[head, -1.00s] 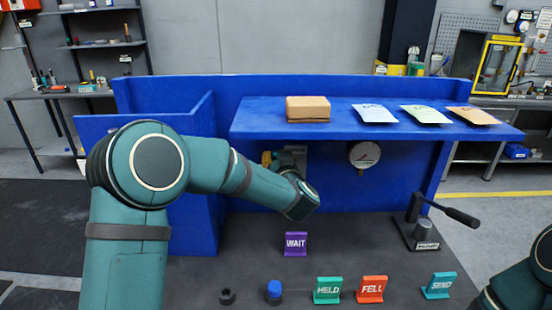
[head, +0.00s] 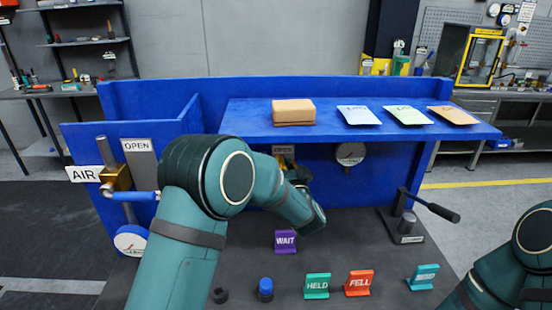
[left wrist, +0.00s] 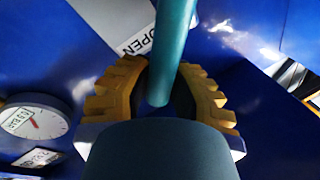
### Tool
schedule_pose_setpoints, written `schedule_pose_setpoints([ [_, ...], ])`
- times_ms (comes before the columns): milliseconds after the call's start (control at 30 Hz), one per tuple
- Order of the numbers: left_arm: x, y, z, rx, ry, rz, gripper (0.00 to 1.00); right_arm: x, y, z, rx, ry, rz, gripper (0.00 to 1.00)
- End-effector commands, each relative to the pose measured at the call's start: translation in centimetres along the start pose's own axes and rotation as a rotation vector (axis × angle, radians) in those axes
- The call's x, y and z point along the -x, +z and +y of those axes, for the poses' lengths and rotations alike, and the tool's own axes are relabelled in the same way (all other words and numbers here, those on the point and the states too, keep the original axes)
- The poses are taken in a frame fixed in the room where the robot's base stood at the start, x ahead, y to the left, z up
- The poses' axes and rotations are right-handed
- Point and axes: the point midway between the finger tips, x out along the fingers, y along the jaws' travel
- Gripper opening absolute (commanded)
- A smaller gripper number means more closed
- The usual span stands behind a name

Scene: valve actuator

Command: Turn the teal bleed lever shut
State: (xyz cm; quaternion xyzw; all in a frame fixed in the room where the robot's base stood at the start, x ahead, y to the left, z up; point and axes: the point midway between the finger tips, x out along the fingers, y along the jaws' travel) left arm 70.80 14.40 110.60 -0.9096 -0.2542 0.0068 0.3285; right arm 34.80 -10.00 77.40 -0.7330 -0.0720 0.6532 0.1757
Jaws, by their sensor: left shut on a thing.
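The teal bleed lever (left wrist: 173,45) shows in the left wrist view as a smooth rod that runs from the top edge down between my fingers. My left gripper (left wrist: 160,95) has its yellow ribbed fingers shut on it, one on each side. A plate reading OPEN (left wrist: 135,38) lies behind the lever on the blue panel. In the head view my left arm hides the lever and most of the gripper, below the blue shelf (head: 240,118). My right gripper is out of view; only part of my right arm shows at lower right.
An AIR valve with a blue handle (head: 136,196) is at left. A gauge (head: 350,154) hangs under the shelf. A black-handled lever (head: 433,207) stands at right. WAIT (head: 285,241), HELD (head: 317,286), FELL (head: 358,283) and SEND (head: 423,277) signs stand in front.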

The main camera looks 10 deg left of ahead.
Motion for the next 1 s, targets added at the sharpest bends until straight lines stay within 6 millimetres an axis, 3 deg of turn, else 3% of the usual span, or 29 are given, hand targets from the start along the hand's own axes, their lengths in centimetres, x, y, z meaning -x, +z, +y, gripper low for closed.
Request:
schedule_pose_setpoints([
  [500, 1.4, 1.3, 4.7, -0.475, 0.002, 0.128, 0.0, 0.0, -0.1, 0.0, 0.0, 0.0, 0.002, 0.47],
  [1000, 2.0, 3.3, 7.1, -0.809, -0.003, 0.215, 0.0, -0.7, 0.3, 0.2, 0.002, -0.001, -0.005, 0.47],
])
